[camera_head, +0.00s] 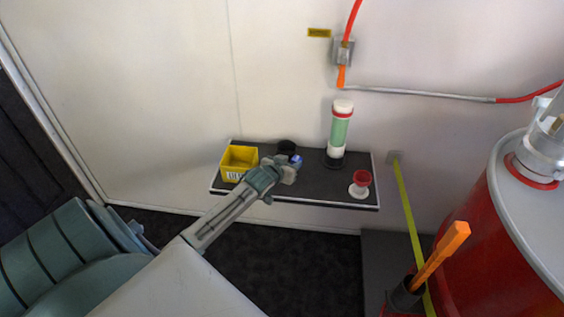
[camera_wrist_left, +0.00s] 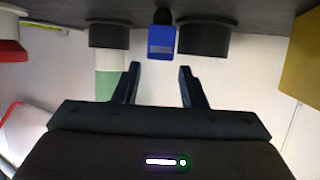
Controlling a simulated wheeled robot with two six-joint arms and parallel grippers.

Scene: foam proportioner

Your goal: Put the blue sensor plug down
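The blue sensor plug (camera_head: 297,160) shows at the dark shelf (camera_head: 325,190), just beyond my left gripper (camera_head: 290,170). In the left wrist view, which shows the shelf upside down, the blue plug (camera_wrist_left: 162,40) has a black end toward the shelf surface and sits between two black round pieces (camera_wrist_left: 109,35) (camera_wrist_left: 204,37). My left gripper (camera_wrist_left: 159,68) is open. Its two fingers are apart and the plug is in line with the gap, past the fingertips; I see no contact. My right gripper is not in view.
On the shelf are a yellow bin (camera_head: 239,158) at left, a black round holder (camera_head: 287,146), a green-and-white cylinder (camera_head: 339,130) and a red-and-white cup (camera_head: 360,183). A red tank (camera_head: 490,250) and an orange handle (camera_head: 441,255) stand at right.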

